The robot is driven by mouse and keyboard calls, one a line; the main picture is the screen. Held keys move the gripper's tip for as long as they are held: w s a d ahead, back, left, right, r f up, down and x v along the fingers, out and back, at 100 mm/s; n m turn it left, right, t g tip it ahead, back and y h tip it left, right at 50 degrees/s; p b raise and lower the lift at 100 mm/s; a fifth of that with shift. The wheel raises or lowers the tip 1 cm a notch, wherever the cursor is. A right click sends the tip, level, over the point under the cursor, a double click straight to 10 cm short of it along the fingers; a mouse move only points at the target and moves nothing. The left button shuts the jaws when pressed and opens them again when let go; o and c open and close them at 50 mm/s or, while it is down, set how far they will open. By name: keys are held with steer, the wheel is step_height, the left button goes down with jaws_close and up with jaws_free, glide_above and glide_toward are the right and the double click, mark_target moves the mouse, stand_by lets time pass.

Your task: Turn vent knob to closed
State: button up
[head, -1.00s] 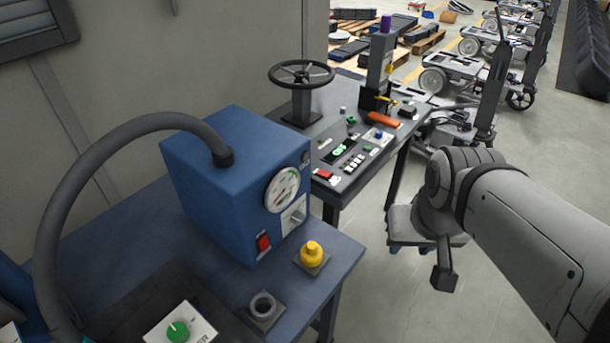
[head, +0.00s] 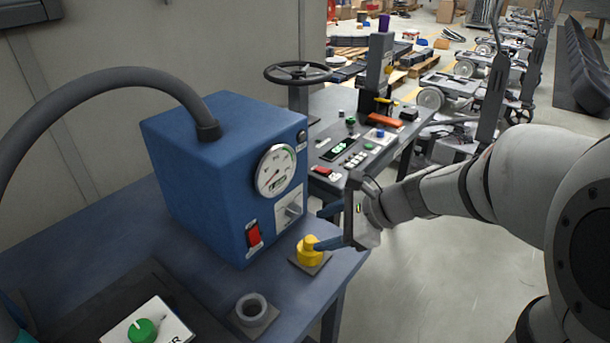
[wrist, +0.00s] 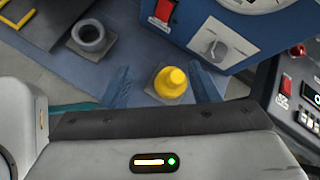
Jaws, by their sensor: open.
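A grey knob on a pale plate (head: 289,211) sits on the front of the blue box; it also shows in the wrist view (wrist: 214,47). No label on it is readable, so I cannot tell whether it is the vent knob. A yellow knob (head: 308,252) stands on a square base on the bench in front of the box. My gripper (head: 322,228) is open and empty, to the right of both knobs. In the wrist view the yellow knob (wrist: 170,83) appears between the two blue fingers. The lower finger looks close to it; contact cannot be told.
The blue box (head: 215,165) carries a gauge (head: 275,171) and a red switch (head: 254,235). A grey ring (head: 252,307) and a green knob (head: 142,330) are nearer me. A second table (head: 330,107) with a handwheel (head: 298,73) stands behind. Open floor lies right.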

mark_target(298, 213)
steer(key=w+f+m+t+y+b, duration=0.2)
steer(key=w+f+m+t+b, duration=0.3)
steer(key=w+m, duration=0.45)
steer(key=shift+g, duration=0.6)
steer(key=x, duration=0.4)
steer(key=f+x, duration=0.1)
steer(key=x, duration=0.2)
steer(key=shift+w+d+b, duration=0.1)
steer(key=shift+d+b, duration=0.1)
steer(key=shift+b, duration=0.15)
steer(key=shift+c, duration=0.3)
steer(key=c, duration=0.9)
